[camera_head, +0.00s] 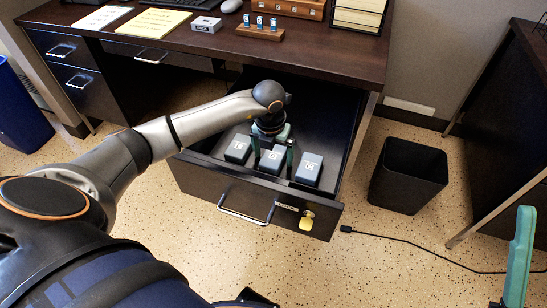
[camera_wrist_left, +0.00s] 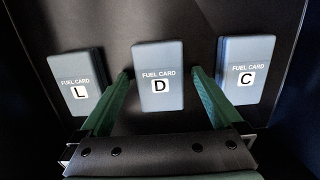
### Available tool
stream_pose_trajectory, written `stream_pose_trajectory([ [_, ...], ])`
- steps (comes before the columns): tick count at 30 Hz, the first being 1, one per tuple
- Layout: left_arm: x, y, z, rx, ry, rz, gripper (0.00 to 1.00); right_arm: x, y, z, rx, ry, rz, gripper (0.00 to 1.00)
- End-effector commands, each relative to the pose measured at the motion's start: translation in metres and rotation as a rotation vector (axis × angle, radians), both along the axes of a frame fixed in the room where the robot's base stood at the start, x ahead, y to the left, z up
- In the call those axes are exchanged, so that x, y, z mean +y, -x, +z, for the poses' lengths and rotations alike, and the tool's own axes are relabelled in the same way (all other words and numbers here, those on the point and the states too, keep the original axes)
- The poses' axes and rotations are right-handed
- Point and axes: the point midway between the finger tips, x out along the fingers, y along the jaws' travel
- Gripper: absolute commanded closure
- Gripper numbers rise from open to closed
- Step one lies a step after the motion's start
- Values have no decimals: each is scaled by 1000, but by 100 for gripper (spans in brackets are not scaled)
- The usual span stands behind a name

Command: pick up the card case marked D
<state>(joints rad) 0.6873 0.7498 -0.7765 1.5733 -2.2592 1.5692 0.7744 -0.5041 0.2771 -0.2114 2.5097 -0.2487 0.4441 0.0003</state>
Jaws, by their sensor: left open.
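The card case marked D (camera_wrist_left: 160,62) is a grey-blue block reading FUEL CARD, the middle of three in the open drawer. In the head view the middle case (camera_head: 272,162) shows between the fingers of my left gripper (camera_head: 273,160). The left wrist view shows my left gripper (camera_wrist_left: 161,72) open, its green fingers on either side of the D case, with gaps; whether they reach down beside it I cannot tell. Case L (camera_wrist_left: 77,78) is to the left and case C (camera_wrist_left: 244,62) to the right. A green finger of my right gripper (camera_head: 520,255) shows at the right edge.
The open drawer (camera_head: 190,180) has a front with a handle and a keyed lock (camera_head: 306,221). The desk top (camera_head: 330,55) overhangs its back. A black bin (camera_head: 408,177) stands to the right, and a cable (camera_head: 400,243) lies on the floor.

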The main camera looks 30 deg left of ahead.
Motion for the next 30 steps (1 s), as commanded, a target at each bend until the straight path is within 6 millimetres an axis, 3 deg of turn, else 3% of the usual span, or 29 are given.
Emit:
stream_pose_trajectory([
  [9, 0, 0, 0, 0, 0, 1, 2, 0, 0, 0, 1, 0, 0, 57],
  [30, 0, 0, -1, 0, 0, 0, 81, 0, 0, -1, 1, 1, -1, 57],
])
